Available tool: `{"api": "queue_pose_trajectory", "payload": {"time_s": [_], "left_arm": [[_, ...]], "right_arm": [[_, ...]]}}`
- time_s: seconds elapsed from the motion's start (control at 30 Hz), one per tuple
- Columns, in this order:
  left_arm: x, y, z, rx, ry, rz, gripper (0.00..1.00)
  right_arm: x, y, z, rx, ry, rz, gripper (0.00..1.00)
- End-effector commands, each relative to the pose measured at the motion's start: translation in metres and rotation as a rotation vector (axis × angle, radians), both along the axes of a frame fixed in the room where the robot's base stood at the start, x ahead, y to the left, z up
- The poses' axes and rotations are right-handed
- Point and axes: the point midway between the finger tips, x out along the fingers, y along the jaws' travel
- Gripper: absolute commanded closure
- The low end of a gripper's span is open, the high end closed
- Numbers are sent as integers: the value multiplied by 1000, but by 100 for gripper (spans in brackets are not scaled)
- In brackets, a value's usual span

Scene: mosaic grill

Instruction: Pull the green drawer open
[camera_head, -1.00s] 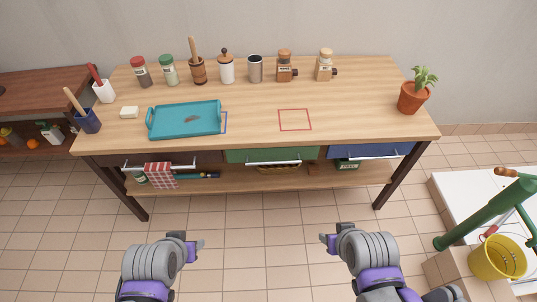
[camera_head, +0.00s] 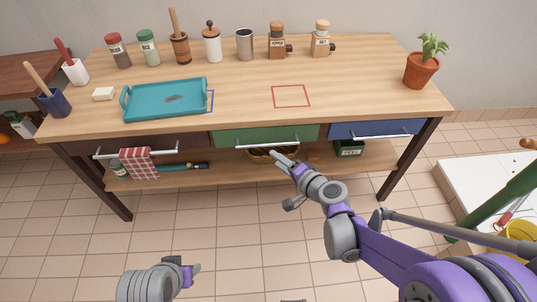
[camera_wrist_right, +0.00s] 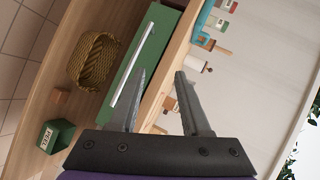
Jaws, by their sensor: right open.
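The green drawer (camera_head: 240,135) is in the middle of the table's front and looks shut, flush with its neighbours. Its long silver bar handle (camera_head: 267,146) runs across it; in the right wrist view the handle (camera_wrist_right: 133,68) lies just ahead and to the left of the fingers. My right gripper (camera_head: 282,167) is open and empty, just below and in front of the handle, and appears apart from it. It also shows in the right wrist view (camera_wrist_right: 163,80) with its fingers spread. My left gripper (camera_head: 192,273) is low at the bottom left, far from the table; its jaw state is unclear.
A dark drawer (camera_head: 195,143) and a blue drawer (camera_head: 350,131) flank the green one. A checked towel (camera_head: 139,164) hangs at the left. A basket (camera_wrist_right: 92,60) and a green box (camera_head: 349,148) stand on the lower shelf. A teal tray (camera_head: 150,113) is on the tabletop.

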Motion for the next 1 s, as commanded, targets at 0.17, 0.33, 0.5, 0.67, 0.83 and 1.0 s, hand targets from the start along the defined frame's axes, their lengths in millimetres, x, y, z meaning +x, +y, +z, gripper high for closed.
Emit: {"api": "queue_pose_trajectory", "payload": {"time_s": [0.17,0.33,0.5,0.67,0.83,1.0], "left_arm": [[4,0,-48,0,16,0,50],[5,0,-59,0,20,0,50],[6,0,-60,0,20,0,50],[6,0,-65,0,22,0,50],[7,0,-71,0,24,0,50],[8,0,-75,0,25,0,50]], "right_arm": [[48,-16,-71,226,-12,-141,53],[64,-24,-93,323,-13,-203,53],[78,-19,-96,335,-14,-208,53],[104,-8,-101,335,-13,-207,53],[133,4,-107,335,-13,-208,53],[153,13,-111,334,-14,-207,53]]}}
